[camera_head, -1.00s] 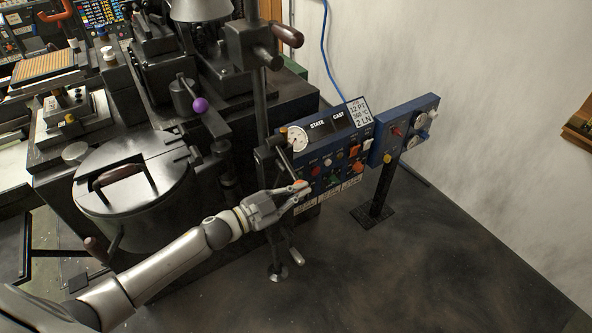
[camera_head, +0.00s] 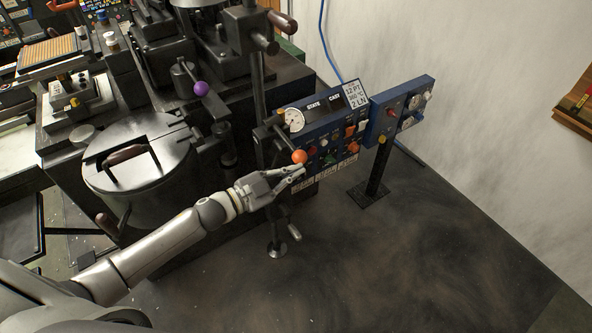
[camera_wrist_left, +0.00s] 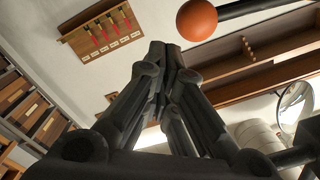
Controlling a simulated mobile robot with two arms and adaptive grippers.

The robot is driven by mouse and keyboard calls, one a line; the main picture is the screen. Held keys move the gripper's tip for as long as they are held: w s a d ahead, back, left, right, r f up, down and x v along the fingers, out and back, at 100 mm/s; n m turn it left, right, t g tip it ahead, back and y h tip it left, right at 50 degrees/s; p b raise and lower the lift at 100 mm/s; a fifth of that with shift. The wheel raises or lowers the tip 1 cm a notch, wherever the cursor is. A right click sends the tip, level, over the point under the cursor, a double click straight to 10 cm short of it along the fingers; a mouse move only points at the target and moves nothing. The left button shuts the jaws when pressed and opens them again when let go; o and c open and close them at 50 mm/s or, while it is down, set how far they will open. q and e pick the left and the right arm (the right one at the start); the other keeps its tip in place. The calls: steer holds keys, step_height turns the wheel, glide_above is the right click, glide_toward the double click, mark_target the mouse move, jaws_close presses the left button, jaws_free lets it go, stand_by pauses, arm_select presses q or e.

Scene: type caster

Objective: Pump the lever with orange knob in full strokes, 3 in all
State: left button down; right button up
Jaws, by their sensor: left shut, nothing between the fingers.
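The orange knob (camera_head: 299,157) sits on the end of a dark lever (camera_head: 285,138) in front of the blue control panel. In the left wrist view, the knob (camera_wrist_left: 197,20) is at the top, right of the fingertips, with its dark rod running off to the right. My left gripper (camera_head: 303,170) is shut and empty, its fingertips just below the knob in the head view. The closed fingertips also show in the left wrist view (camera_wrist_left: 168,50), apart from the knob in the picture; whether they touch it, I cannot tell. My right gripper is not in view.
The blue panel (camera_head: 340,112) with a gauge and several buttons is right behind the lever. A second blue box (camera_head: 400,108) stands on a post to its right. A round lidded pot (camera_head: 130,190) is left of my arm. The floor at the right is clear.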

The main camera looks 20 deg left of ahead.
arm_select(q)
steer(key=b+v, duration=0.1)
steer(key=v, duration=0.7)
steer(key=shift+a+f, duration=0.15)
steer(key=shift+a, duration=0.15)
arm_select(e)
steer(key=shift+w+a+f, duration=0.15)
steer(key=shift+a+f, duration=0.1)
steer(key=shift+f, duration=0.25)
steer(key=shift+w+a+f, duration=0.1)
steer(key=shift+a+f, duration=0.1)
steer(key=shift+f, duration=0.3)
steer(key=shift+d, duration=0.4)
arm_select(q)
steer(key=shift+b, duration=0.3)
